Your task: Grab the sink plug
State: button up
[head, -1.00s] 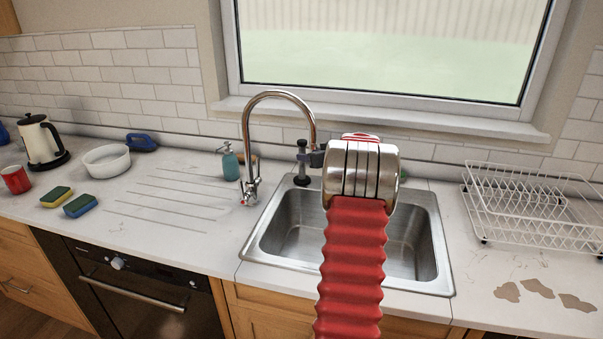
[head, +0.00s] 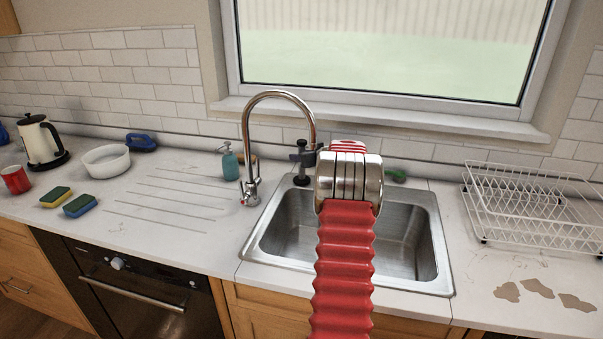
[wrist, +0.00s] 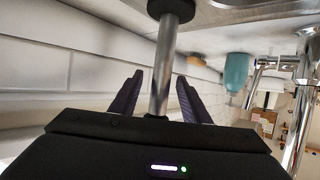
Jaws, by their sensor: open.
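An upright metal rod with a round black base stands on the counter behind the sink's back left in the head view; it looks like the sink plug (head: 301,179). In the wrist view, the plug (wrist: 167,60) appears upside down, its black base at the top. My gripper (head: 304,156) is at the upper part of the rod in the head view. In the wrist view, my gripper (wrist: 159,95) is open, its two dark fingers on either side of the rod, with a gap visible on both sides.
The tap (head: 252,150) stands close left of the plug, with a teal soap bottle (head: 230,165) further left. The steel sink (head: 410,245) lies in front. A green item (head: 397,175) lies behind the sink. A white dish rack (head: 530,210) is at right.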

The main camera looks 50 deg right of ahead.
jog(key=shift+c, duration=0.3)
grip_shut()
dwell(0.6)
